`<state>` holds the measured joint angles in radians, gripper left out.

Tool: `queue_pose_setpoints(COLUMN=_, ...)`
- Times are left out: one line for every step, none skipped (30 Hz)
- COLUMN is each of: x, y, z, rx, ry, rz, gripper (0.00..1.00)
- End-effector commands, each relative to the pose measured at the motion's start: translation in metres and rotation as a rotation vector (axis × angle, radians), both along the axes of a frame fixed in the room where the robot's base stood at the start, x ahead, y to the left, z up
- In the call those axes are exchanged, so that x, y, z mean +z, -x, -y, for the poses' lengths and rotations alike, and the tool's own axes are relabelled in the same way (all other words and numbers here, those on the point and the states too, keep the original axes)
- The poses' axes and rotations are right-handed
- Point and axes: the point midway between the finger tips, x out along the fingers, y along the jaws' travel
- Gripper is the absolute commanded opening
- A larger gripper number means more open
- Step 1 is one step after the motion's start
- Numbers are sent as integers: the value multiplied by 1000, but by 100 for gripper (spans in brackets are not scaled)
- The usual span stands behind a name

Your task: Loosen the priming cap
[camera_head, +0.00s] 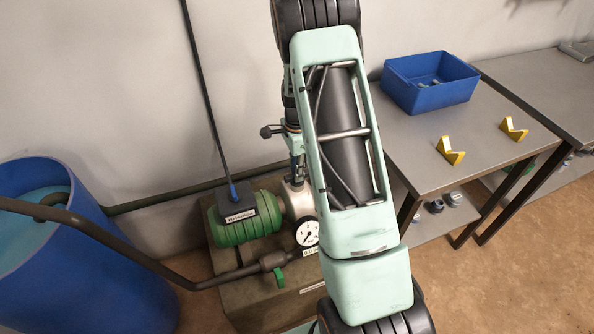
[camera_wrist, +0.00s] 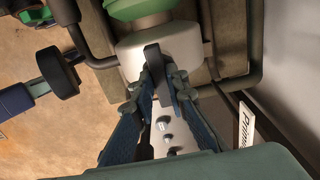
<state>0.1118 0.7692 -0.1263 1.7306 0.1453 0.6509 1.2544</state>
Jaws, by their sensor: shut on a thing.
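The priming cap (camera_wrist: 153,58) shows in the wrist view as a dark grey bar-shaped grip over the white pump housing (camera_wrist: 130,60). My gripper (camera_wrist: 163,82) is shut on this bar, with a blue-grey finger on each side. The cap's lower part and its thread are hidden behind the fingers. In the head view my gripper (camera_head: 296,168) points down onto the white pump housing (camera_head: 298,203), partly behind my arm. The cap cannot be made out there. A white label (camera_wrist: 246,125) beginning "Primin" stands to the right in the wrist view.
A green motor (camera_head: 235,222) with a dark box lies left of the pump. A round gauge (camera_head: 307,233) and a pipe with a green valve handle (camera_head: 279,277) are in front. A blue barrel (camera_head: 75,265) stands left. A blue bin (camera_head: 430,78) and yellow V-shaped holders (camera_head: 451,151) occupy the right table.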

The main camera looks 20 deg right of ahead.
Motion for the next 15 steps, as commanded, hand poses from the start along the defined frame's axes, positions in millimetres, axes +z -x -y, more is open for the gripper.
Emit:
queue_pose_setpoints(x=0, y=0, z=0, rx=4, ry=0, rz=0, gripper=0)
queue_pose_setpoints(x=0, y=0, z=0, rx=7, ry=0, rz=1, gripper=0)
queue_pose_setpoints(x=0, y=0, z=0, rx=14, ry=0, rz=1, gripper=0)
queue_pose_setpoints(x=0, y=0, z=0, rx=20, ry=0, rz=1, gripper=0)
queue_pose_setpoints(x=0, y=0, z=0, rx=28, ry=0, rz=1, gripper=0)
queue_pose_setpoints(x=0, y=0, z=0, rx=41, ry=0, rz=1, gripper=0)
queue_pose_setpoints(x=0, y=0, z=0, rx=53, ry=0, rz=1, gripper=0)
queue_pose_setpoints(x=0, y=0, z=0, rx=66, ry=0, rz=1, gripper=0)
queue_pose_setpoints(x=0, y=0, z=0, rx=88, ry=0, rz=1, gripper=0)
queue_pose_setpoints(x=-1, y=0, z=0, rx=105, ry=0, rz=1, gripper=0)
queue_pose_setpoints(x=-1, y=0, z=0, rx=125, ry=1, rz=1, gripper=0)
queue_pose_setpoints(x=-1, y=0, z=1, rx=153, ry=1, rz=1, gripper=0)
queue_pose_setpoints(x=-1, y=0, z=1, rx=175, ry=1, rz=1, gripper=0)
queue_pose_setpoints(x=-1, y=0, z=1, rx=200, ry=1, rz=0, gripper=0)
queue_pose_setpoints(x=-1, y=0, z=1, rx=234, ry=1, rz=0, gripper=0)
